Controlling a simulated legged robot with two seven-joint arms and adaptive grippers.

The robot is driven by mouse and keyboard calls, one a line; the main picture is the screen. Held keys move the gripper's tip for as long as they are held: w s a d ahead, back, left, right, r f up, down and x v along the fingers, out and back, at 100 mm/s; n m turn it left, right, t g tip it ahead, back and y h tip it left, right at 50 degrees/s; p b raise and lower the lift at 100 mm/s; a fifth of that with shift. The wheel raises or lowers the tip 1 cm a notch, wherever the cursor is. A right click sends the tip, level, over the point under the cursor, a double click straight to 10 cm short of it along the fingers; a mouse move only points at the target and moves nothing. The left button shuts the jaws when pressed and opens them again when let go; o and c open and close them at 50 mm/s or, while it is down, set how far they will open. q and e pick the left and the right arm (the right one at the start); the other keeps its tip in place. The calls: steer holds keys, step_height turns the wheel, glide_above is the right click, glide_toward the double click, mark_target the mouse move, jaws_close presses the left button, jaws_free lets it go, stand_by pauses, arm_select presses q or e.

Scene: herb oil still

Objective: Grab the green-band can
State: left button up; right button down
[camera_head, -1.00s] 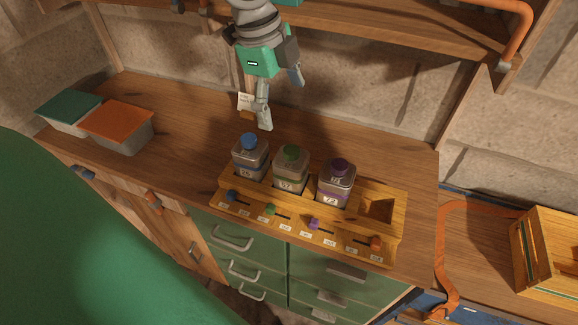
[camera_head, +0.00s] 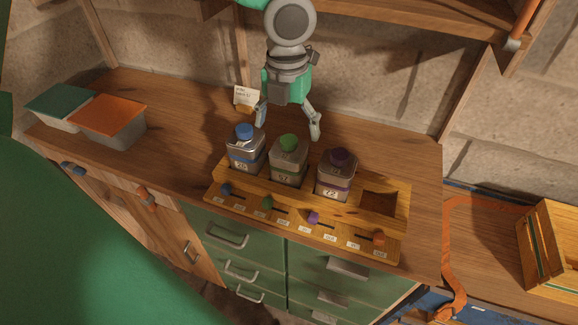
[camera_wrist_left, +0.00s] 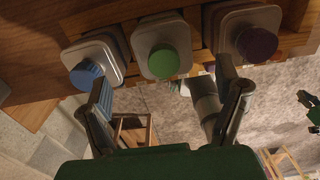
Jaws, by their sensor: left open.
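The green-band can (camera_head: 288,165) has a green cap and stands upright in the second slot of the wooden rack, between the blue-capped can (camera_head: 245,150) and the purple-capped can (camera_head: 336,176). Its green cap (camera_wrist_left: 163,61) shows between and beyond my fingertips in the left wrist view. My left gripper (camera_head: 288,132) is open and empty, just behind and above the green-band can, with its fingers spread to either side of it. In the left wrist view the left gripper (camera_wrist_left: 165,88) also looks apart from the can. My right gripper is not in view.
The wooden rack (camera_head: 384,222) has an empty slot at its right end and coloured knobs along its front. Lidded boxes (camera_head: 108,118) stand at the left of the counter. A shelf (camera_head: 410,25) hangs above. A slatted crate (camera_head: 552,250) is at the right.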

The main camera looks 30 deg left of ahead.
mark_target(288, 139)
arm_select(q)
step_height(288, 139, down, 3)
steer(key=shift+d+f, duration=0.15)
step_height(288, 139, down, 4)
steer(key=shift+f+b, duration=0.15)
steer(key=shift+b, duration=0.2)
steer(key=shift+c, duration=0.3)
steer(key=c, duration=1.7)
